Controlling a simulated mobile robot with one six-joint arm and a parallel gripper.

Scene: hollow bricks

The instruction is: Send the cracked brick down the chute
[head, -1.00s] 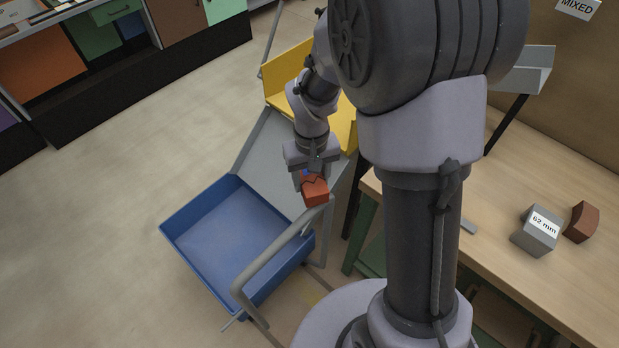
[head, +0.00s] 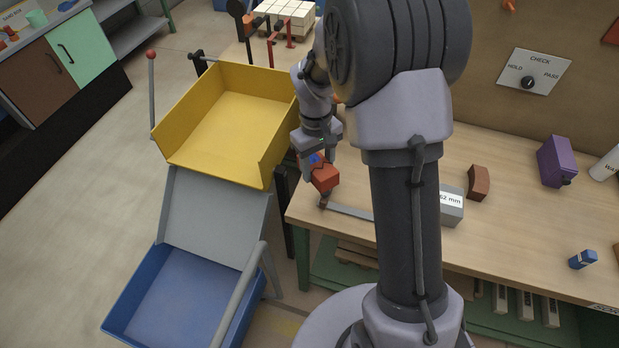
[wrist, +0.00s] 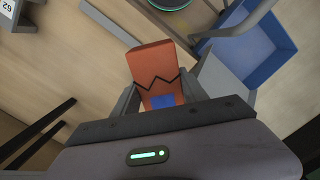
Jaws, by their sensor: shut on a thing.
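My gripper (head: 316,168) is shut on an orange-red brick (head: 327,178), held near the left edge of the workbench, right of the chute. In the wrist view the brick (wrist: 150,62) shows a dark zigzag crack across its face and a blue patch between my fingers. The chute has a yellow tray (head: 232,122) on top, a grey sloping plate (head: 212,215) below it and a blue bin (head: 180,305) at the bottom. The blue bin (wrist: 275,55) also shows at the upper right of the wrist view.
A rod with a red knob (head: 151,56) stands left of the yellow tray. On the workbench (head: 400,240) are a grey block marked 62 mm (head: 452,207), a brown curved brick (head: 479,183), a purple box (head: 556,162) and a flat grey strip (head: 350,212). A grey rail (head: 240,292) borders the bin.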

